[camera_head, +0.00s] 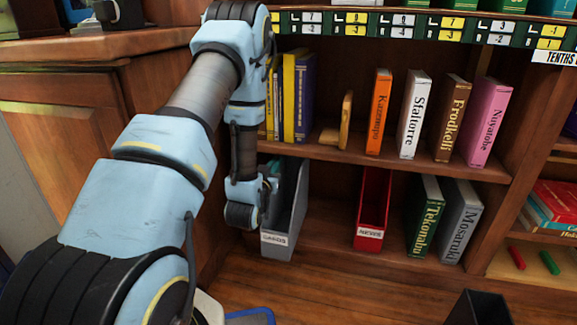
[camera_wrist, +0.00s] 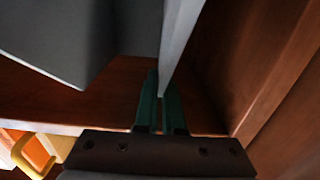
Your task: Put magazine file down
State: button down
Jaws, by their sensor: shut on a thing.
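A grey magazine file (camera_head: 291,215) with a white label on its front stands upright at the left end of the bookcase's bottom compartment. My gripper (camera_head: 271,184) is at its left side, partly hidden behind my arm. In the wrist view my gripper's green fingers (camera_wrist: 160,103) are shut on the thin grey wall of the file (camera_wrist: 180,45), one finger on each side. The file's base looks at or very near the bottom board; contact is hard to tell.
A red magazine file (camera_head: 372,210) stands to the right, with free floor between. Green (camera_head: 425,218) and grey (camera_head: 460,222) books stand further right. The shelf above (camera_head: 340,152) holds several books and a wooden bookend (camera_head: 345,122). A wooden cabinet (camera_head: 70,130) is at left.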

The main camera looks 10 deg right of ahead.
aim_at(285, 158)
jog(key=w+d+f+b, duration=0.1)
jog(key=w+d+b, duration=0.1)
jog(key=w, duration=0.2)
jog(key=w+d+f+b, duration=0.1)
jog(key=w+d+b, duration=0.1)
jog(key=w, duration=0.1)
jog(key=w+d+f+b, duration=0.1)
jog(key=w+d+b, duration=0.1)
jog(key=w, duration=0.2)
jog(key=shift+w+d+f+b, duration=0.2)
jog(key=shift+w+f+b, duration=0.1)
jog(key=shift+b, duration=0.1)
jog(key=c, duration=1)
grip_release()
jog(key=shift+s, duration=0.15)
jog(key=p+v, duration=0.4)
jog(key=v, duration=0.8)
jog(key=shift+r, duration=0.1)
